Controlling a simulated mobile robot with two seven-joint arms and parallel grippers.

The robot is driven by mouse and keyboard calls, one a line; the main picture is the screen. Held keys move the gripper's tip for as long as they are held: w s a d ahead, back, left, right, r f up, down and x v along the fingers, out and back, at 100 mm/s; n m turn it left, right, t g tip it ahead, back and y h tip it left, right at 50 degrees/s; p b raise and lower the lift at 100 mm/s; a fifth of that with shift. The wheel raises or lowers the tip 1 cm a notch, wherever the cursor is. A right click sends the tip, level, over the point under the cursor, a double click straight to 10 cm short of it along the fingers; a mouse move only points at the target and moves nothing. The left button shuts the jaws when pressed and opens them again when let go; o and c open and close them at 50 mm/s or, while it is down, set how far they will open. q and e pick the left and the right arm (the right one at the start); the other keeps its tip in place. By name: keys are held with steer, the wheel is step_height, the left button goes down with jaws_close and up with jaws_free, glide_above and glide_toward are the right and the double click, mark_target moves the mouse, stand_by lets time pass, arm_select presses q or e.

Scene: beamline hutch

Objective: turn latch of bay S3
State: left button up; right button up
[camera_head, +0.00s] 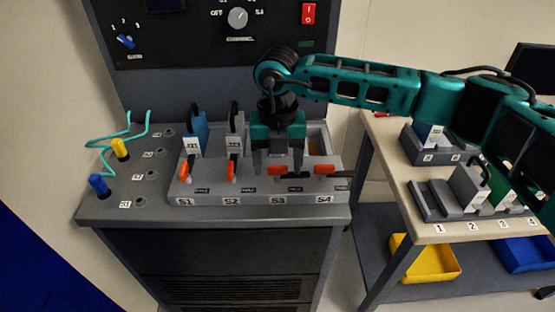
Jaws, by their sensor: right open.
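The latch of bay S3 (278,170) has an orange grip and a dark bar lying crosswise, above the S3 label (278,200) on the grey bay block. My right gripper (284,160) comes in from the right and points down over bay S3, just behind the latch. Its jaws are open, and I cannot tell whether a finger touches the latch. The gripper hides most of bay S3, so I cannot see what is in it. My left gripper is out of view.
The S1 latch (184,172) and S2 latch (231,171) point toward the front; the S4 latch (324,170) lies crosswise. A blue module (196,137) and a grey module (235,138) stand in S1 and S2. A panel rises behind. A side table (388,150) stands right.

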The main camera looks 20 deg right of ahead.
steer(key=c, duration=1.1)
steer(key=shift+o, duration=0.2)
